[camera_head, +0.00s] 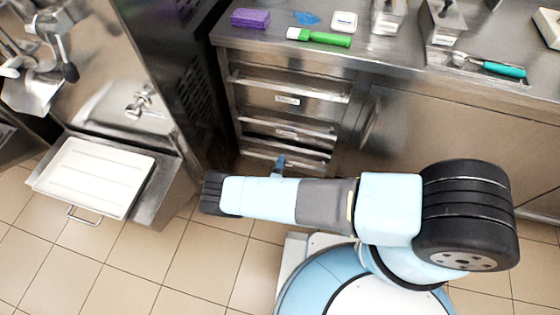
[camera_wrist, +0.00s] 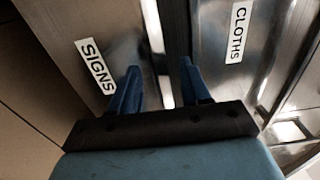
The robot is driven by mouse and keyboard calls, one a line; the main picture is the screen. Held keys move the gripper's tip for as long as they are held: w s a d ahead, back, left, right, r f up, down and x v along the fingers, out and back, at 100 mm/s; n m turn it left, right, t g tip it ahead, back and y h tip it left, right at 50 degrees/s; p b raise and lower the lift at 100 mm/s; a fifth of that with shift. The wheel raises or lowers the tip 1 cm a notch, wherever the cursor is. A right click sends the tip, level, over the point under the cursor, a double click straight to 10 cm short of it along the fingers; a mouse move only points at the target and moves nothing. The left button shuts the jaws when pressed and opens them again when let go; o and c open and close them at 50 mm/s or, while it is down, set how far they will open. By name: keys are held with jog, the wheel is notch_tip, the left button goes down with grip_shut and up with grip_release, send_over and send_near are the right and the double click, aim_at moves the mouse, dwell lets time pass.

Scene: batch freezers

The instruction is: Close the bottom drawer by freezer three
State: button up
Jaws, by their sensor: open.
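A steel drawer stack (camera_head: 288,85) stands under the counter beside the freezer. Its bottom drawer (camera_head: 312,163) is low in the stack, partly hidden by my arm; how far out it stands is hard to tell. Dark gaps show around the lower fronts. My gripper (camera_head: 281,162) is in front of the lower drawers, its blue finger pointing at them. In the wrist view my open gripper (camera_wrist: 160,82) has empty space between its fingers, facing two drawer fronts. One is labelled SIGNS (camera_wrist: 96,66), next to the floor side; the other CLOTHS (camera_wrist: 238,32).
A freezer (camera_head: 150,60) with a white tray (camera_head: 95,178) on its shelf stands at left. Tiled floor (camera_head: 190,265) is clear at lower left.

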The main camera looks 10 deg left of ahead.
jog(key=shift+w, duration=0.85)
grip_shut()
